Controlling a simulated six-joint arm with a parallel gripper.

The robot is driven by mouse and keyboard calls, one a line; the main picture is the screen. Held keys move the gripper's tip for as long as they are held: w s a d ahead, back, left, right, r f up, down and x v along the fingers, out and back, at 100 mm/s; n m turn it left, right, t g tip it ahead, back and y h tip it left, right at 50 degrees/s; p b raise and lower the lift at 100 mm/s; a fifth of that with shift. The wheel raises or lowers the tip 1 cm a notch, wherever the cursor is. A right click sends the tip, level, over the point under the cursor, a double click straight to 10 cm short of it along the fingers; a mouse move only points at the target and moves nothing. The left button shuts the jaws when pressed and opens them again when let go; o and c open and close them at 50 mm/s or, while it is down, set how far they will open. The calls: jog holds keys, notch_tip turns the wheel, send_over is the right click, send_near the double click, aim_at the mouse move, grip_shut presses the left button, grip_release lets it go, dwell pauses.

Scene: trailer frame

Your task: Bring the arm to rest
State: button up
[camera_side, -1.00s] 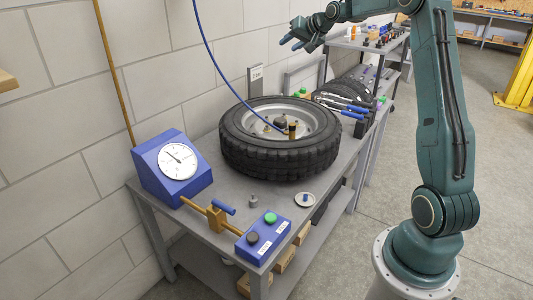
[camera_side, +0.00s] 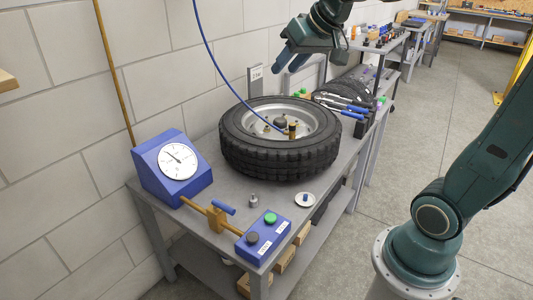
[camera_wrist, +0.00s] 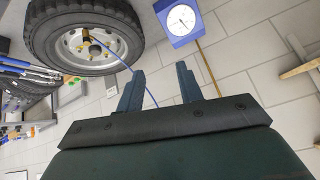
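My gripper (camera_side: 287,58) is in the air above and behind the tyre, near the wall, at the top of the side view. In the wrist view its two blue-grey fingers (camera_wrist: 158,88) stand apart with nothing between them, so it is open and empty. The wheel with its black tyre (camera_side: 280,160) lies flat on the grey bench, and it also shows in the wrist view (camera_wrist: 85,62). A blue hose (camera_side: 222,72) runs down to the brass fitting on the wheel. My gripper touches none of these.
The blue gauge box (camera_side: 172,168) with a white dial stands at the bench's left end. A brass valve (camera_side: 217,217) and a blue button box (camera_side: 263,237) sit at the front. A small white dish (camera_side: 305,200) lies near the tyre. Tools (camera_side: 345,105) lie behind the tyre.

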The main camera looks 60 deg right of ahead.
jog(key=s+a+f+n+g, duration=0.1)
jog(key=s+a+f, duration=0.2)
jog(key=s, duration=0.6)
jog(key=s+a+f+n+g, duration=0.1)
jog(key=s+a+f, duration=0.3)
jog(key=s, duration=0.5)
jog(key=shift+s+a+f+n+y, duration=0.25)
jog(key=shift+a+f+n+y, duration=0.1)
jog(key=shift+n, duration=0.45)
jog(key=shift+c, duration=0.5)
grip_shut()
